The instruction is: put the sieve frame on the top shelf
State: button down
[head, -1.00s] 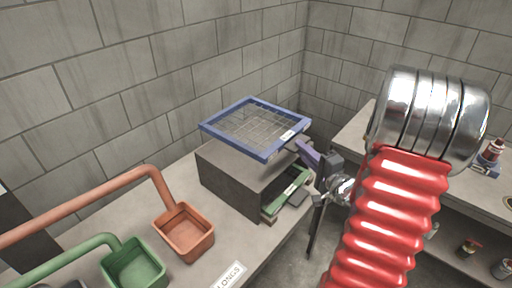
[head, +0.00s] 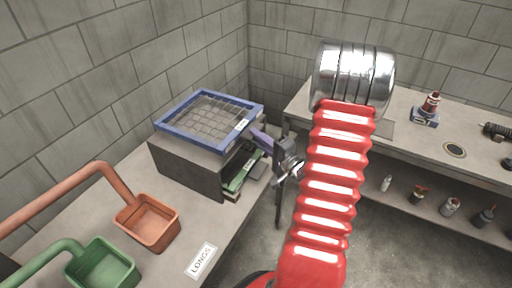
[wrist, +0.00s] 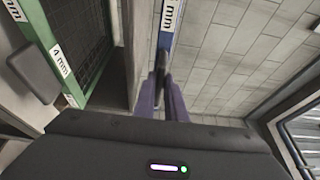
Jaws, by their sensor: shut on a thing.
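The blue sieve frame (head: 208,117) with its wire mesh lies about level over the top of the grey box (head: 185,168). I cannot tell whether it touches the box top or hovers just above it. My gripper (head: 254,134) is shut on the frame's right edge, near a white label. In the wrist view my purple fingers (wrist: 162,70) close on the blue edge (wrist: 167,38), whose label ends in "mm". A green frame (head: 240,172) sits lower, in the open right side of the box; its "4 mm" label shows in the wrist view (wrist: 62,61).
A second bench (head: 400,135) with small items and a lower shelf stands right. My red arm covers part of the middle.

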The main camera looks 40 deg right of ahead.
jog(key=shift+f, duration=2)
jog(key=c, duration=1.8)
grip_release()
jog(key=shift+f, duration=0.15)
jog(key=shift+s, duration=0.1)
jog(key=shift+s+a, duration=0.2)
jog(key=shift+s, duration=5.75)
